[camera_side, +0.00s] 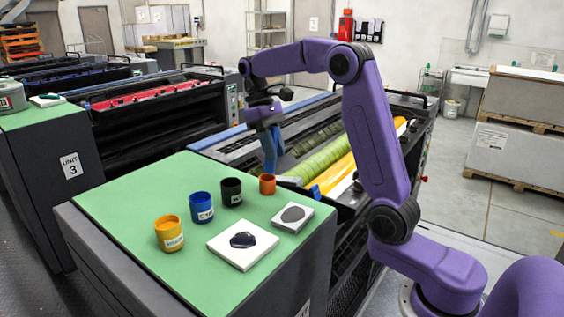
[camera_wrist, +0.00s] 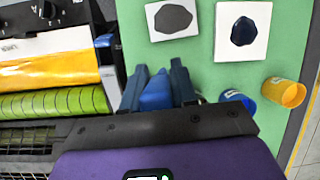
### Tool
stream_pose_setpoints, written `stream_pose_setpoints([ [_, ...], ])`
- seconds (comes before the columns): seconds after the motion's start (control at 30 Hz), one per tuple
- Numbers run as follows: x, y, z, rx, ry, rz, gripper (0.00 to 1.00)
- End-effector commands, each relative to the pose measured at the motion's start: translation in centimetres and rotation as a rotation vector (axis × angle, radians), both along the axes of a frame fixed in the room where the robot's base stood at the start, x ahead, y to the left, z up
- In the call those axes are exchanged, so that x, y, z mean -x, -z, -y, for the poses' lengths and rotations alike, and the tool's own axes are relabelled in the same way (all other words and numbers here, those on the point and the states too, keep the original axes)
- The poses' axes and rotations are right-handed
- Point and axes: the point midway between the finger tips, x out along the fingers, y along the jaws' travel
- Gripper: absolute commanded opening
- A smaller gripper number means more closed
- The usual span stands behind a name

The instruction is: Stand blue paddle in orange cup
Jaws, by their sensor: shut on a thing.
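My gripper (camera_wrist: 158,80) is shut on the blue paddle (camera_wrist: 156,92), which sits between its two dark blue fingers in the wrist view. In the side view the blue paddle (camera_side: 270,152) hangs roughly upright below my wrist. The small orange cup (camera_side: 267,184) stands at the far right corner of the green top. The paddle's lower end shows just above and behind the cup's rim in the picture; I cannot tell how far apart they are. The orange cup is hidden in the wrist view.
On the green top (camera_side: 130,195) stand a black cup (camera_side: 231,191), a blue cup (camera_side: 202,207) and a yellow cup (camera_side: 169,233). Two white plates with dark ink patches, a larger (camera_side: 242,257) and a smaller (camera_side: 293,228), lie nearer. The press (camera_side: 330,155) borders the top behind.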

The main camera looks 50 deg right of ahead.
Motion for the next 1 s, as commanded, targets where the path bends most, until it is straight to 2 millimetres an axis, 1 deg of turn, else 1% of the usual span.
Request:
stream_pose_setpoints([
  [0.03,-1.0,-0.1,0.9,0.001,0.003,0.018,0.00],
  [0.1,-2.0,-0.2,1.9,0.006,0.006,0.039,0.00],
  [0.2,-3.0,-0.3,3.0,0.009,0.005,0.061,0.00],
  [0.3,-3.5,-0.3,3.6,0.013,0.007,0.073,0.00],
  [0.43,-3.6,0.0,3.8,0.015,0.006,0.076,0.00],
  [0.57,-3.6,0.8,3.7,0.013,0.005,0.075,0.00],
  [1.0,-3.6,4.5,3.7,0.013,0.005,0.074,0.00],
])
